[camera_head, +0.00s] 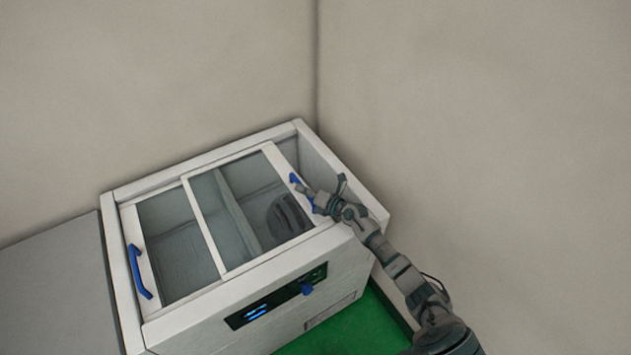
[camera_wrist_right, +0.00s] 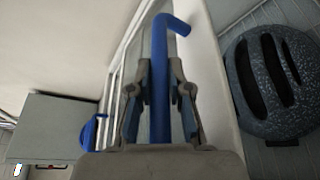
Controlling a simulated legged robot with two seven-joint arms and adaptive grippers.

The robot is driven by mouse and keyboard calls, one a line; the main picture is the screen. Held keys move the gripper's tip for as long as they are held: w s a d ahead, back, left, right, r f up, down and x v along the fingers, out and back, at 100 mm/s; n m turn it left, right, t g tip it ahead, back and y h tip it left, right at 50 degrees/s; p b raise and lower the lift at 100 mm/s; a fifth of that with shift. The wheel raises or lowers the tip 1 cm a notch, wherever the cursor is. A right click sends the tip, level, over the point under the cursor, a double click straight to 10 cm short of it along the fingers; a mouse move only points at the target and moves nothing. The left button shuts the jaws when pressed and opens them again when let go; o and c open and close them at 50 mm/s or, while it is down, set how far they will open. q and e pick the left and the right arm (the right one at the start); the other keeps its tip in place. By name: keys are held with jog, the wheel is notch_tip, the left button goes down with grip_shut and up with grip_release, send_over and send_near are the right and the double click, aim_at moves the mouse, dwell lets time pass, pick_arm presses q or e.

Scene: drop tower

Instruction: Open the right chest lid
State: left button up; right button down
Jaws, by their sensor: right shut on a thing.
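The white chest (camera_head: 240,290) has two sliding glass lids. The right lid (camera_head: 232,205) has a blue handle (camera_head: 294,179) on its right frame, and an open gap shows between that frame and the chest's right wall. My right gripper (camera_head: 316,199) is at this handle. In the right wrist view, the fingers of my right gripper (camera_wrist_right: 162,75) are closed on both sides of the blue handle (camera_wrist_right: 160,110), whose bent end sticks out beyond the fingertips. My left gripper is in neither view.
The left lid has its own blue handle (camera_head: 139,271). A dark speckled helmet-like object (camera_wrist_right: 275,80) lies in the chest. A control panel with a blue knob (camera_head: 306,288) is on the chest front. Walls stand behind and right; a grey surface (camera_head: 50,295) is at left.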

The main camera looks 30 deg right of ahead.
aim_at(261, 220)
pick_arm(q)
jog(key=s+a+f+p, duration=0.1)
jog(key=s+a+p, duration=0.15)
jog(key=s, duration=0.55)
pick_arm(e)
jog(key=a, duration=0.3)
jog(key=shift+s+a+f, duration=0.15)
jog(key=shift+s+a, duration=0.15)
jog(key=shift+a, duration=0.05)
jog(key=a+p, duration=0.2)
jog(key=a, duration=0.2)
jog(key=a+p, duration=0.3)
jog(key=s+a+p, duration=0.1)
jog(key=a+p, duration=0.1)
jog(key=a, duration=0.2)
jog(key=shift+a+f, duration=0.15)
jog(key=shift+a, duration=0.15)
jog(key=shift+s+a+f+p, duration=0.1)
jog(key=shift+a+p, duration=0.3)
jog(key=shift+a, duration=0.4)
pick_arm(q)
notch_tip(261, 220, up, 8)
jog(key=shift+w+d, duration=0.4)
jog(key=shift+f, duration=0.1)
pick_arm(e)
jog(key=c, duration=1.2)
grip_release()
jog(key=shift+d, duration=0.1)
jog(key=shift+o, duration=0.5)
